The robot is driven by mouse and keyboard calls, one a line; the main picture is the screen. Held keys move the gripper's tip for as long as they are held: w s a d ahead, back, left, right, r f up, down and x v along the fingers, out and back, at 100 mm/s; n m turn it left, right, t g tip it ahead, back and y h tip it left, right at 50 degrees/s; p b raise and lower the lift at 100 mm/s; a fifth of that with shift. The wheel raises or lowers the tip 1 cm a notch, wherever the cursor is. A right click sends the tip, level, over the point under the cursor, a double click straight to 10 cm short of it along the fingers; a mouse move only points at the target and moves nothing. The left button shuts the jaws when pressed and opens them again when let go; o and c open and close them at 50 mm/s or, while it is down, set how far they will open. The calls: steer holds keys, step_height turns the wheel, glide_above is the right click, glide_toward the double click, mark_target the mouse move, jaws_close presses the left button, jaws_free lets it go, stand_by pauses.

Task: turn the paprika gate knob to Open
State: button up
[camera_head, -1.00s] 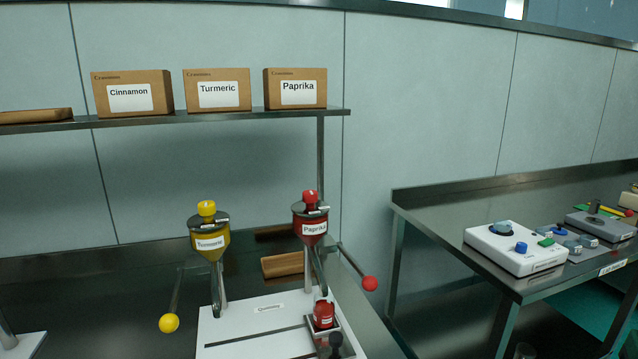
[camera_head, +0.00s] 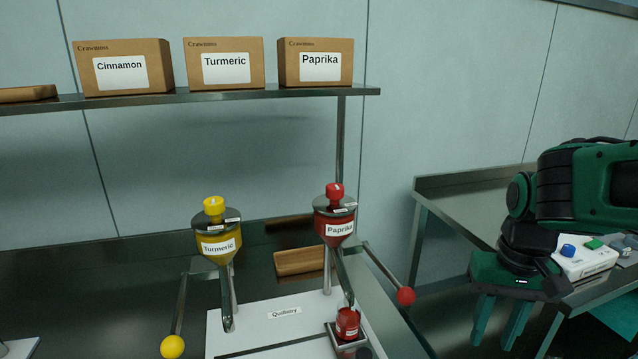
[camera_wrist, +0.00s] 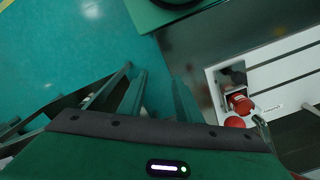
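The paprika hopper (camera_head: 334,226) is red, with a red knob (camera_head: 335,191) on top. A lever slopes down to the right from near it and ends in a red ball (camera_head: 406,296). A red jar (camera_head: 347,323) stands below the spout; it also shows in the wrist view (camera_wrist: 240,102), near a red ball (camera_wrist: 235,122). My gripper (camera_head: 497,335) hangs right of the lever, apart from it, its fingers pointing down. The wrist view shows the two fingers spread with nothing between them (camera_wrist: 155,82). The knob's markings are too small to read.
The yellow turmeric hopper (camera_head: 217,244) stands left, with its own lever and yellow ball (camera_head: 173,347). Above is a shelf (camera_head: 220,97) bearing labelled boxes. The right table (camera_head: 455,205) carries a white device (camera_head: 583,259) behind my arm. Green floor shows between the tables.

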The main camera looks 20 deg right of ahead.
steer(key=shift+o, duration=0.4)
steer(key=shift+d, duration=0.1)
steer(key=o, duration=0.4)
steer(key=shift+s+r, duration=0.1)
steer(key=shift+r, duration=0.75)
step_height(320, 180, up, 25)
steer(key=m, duration=0.3)
glide_above(335, 185)
steer(key=shift+s+f, duration=0.1)
steer(key=shift+f, duration=5.15)
steer(key=shift+c, duration=0.5)
